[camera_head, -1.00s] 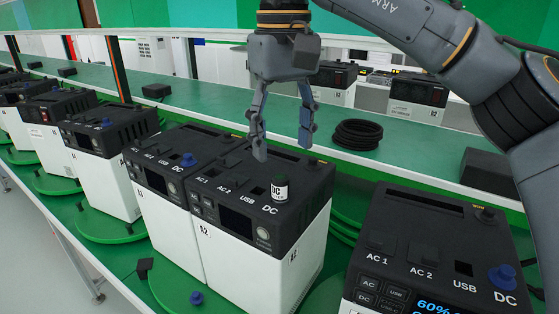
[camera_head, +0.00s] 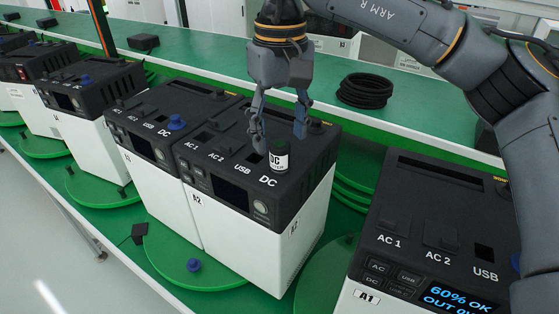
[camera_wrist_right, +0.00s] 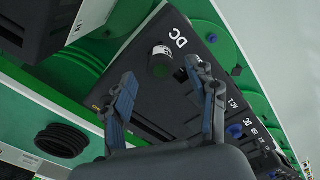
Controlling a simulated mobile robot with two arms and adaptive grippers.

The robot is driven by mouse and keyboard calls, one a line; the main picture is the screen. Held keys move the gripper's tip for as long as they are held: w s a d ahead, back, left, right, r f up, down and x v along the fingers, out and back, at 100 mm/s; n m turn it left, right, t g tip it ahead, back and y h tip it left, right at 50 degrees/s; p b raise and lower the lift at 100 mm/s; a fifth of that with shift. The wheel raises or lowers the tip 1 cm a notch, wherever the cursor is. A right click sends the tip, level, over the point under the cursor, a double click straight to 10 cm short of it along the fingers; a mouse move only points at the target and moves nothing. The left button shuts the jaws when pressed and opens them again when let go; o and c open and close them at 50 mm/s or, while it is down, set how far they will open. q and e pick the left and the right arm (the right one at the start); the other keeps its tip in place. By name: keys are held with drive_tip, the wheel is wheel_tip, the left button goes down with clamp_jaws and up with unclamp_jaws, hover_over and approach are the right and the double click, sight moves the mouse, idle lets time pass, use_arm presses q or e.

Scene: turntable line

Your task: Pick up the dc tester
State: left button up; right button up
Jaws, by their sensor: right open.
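The dc tester (camera_head: 280,161) is a small upright cylinder with a dark top and a white label. It stands at the DC spot on top of the power unit marked A2 (camera_head: 243,233). It also shows in the right wrist view (camera_wrist_right: 160,52), just beyond the fingertips. My right gripper (camera_head: 279,139) is open and points down, its fingers just above and behind the tester in the head view. In the wrist view the open right gripper (camera_wrist_right: 161,72) has nothing between its fingers. My left gripper is out of view.
Unit A1 (camera_head: 368,297) with a lit screen stands at the right. Another unit (camera_head: 153,179) stands close on the left. A blue plug (camera_head: 194,265) lies on the green turntable (camera_head: 165,270) in front. A coiled black cable (camera_head: 365,90) lies on the rear shelf.

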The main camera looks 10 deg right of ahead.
sight(279, 143)
wheel_tip(279, 143, down, 2)
drive_tip(key=shift+a+f+p, duration=0.1)
drive_tip(key=shift+f+p, duration=0.05)
drive_tip(key=shift+p, duration=0.55)
wheel_tip(279, 143, down, 2)
drive_tip(key=shift+w, duration=0.1)
drive_tip(key=shift+f, duration=0.1)
drive_tip(key=c, duration=1.1)
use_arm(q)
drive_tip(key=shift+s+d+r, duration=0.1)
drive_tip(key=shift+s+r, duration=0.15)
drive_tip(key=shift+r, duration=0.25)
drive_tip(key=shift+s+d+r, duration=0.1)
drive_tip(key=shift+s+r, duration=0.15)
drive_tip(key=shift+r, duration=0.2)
use_arm(e)
clamp_jaws()
